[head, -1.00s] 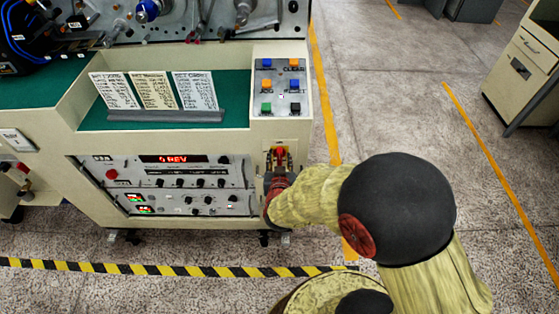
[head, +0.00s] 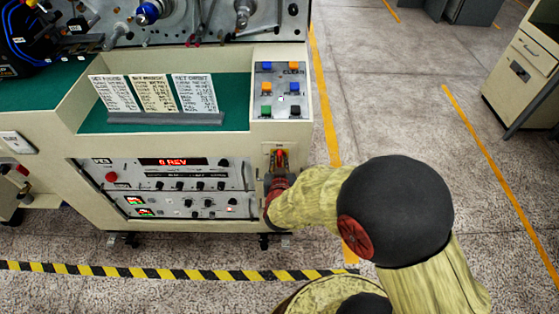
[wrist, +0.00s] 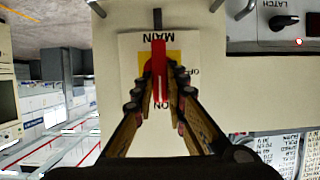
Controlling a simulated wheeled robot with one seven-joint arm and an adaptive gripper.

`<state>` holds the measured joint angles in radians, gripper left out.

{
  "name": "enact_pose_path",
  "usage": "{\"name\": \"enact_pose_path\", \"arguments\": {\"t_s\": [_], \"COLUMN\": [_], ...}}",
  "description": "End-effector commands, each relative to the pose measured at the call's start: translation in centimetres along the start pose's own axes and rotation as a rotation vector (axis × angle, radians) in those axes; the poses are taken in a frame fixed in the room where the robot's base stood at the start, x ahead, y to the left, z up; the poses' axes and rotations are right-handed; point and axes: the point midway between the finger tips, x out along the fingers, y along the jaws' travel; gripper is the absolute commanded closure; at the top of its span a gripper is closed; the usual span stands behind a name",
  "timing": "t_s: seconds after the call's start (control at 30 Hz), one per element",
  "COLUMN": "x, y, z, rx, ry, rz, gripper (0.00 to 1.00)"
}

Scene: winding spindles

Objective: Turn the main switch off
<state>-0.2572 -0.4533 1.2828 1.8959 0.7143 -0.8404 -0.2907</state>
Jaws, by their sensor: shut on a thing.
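The main switch is a red handle (wrist: 159,72) on a yellow patch of a pale plate (wrist: 130,60). The plate reads MAIN, ON and part of OFF, upside down in the wrist view. The handle lies along the line from MAIN to ON, with OFF off to the right in that view. In the head view the red handle (head: 280,156) shows on the console's front, below the button panel. My gripper (wrist: 160,70) is shut on the handle, one finger on each side. In the head view my wrist hides the lower part of the switch.
The button panel (head: 280,92) is above the switch. A control unit (head: 175,187) with knobs and a red display is to its left. Three printed cards (head: 155,93) stand on the green top. Open floor (head: 400,110) lies to the right. A striped floor line (head: 150,268) runs in front.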

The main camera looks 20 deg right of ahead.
Motion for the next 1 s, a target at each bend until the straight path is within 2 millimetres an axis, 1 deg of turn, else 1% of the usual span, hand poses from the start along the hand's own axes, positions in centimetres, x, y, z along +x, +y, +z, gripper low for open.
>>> {"name": "enact_pose_path", "arguments": {"t_s": [0.3,0.53,0.77,1.0], "x": [-0.02,-0.08,-0.15,-0.11], "y": [-0.04,-0.18,-0.50,-0.81], "z": [-0.01,-0.14,-0.16,-0.05], "rx": [-0.006,-0.062,-0.196,-0.376], "ry": [-0.001,-0.002,-0.004,-0.004], "rz": [0.002,0.025,0.078,0.152], "gripper": [1.00,1.00,1.00,1.00]}}
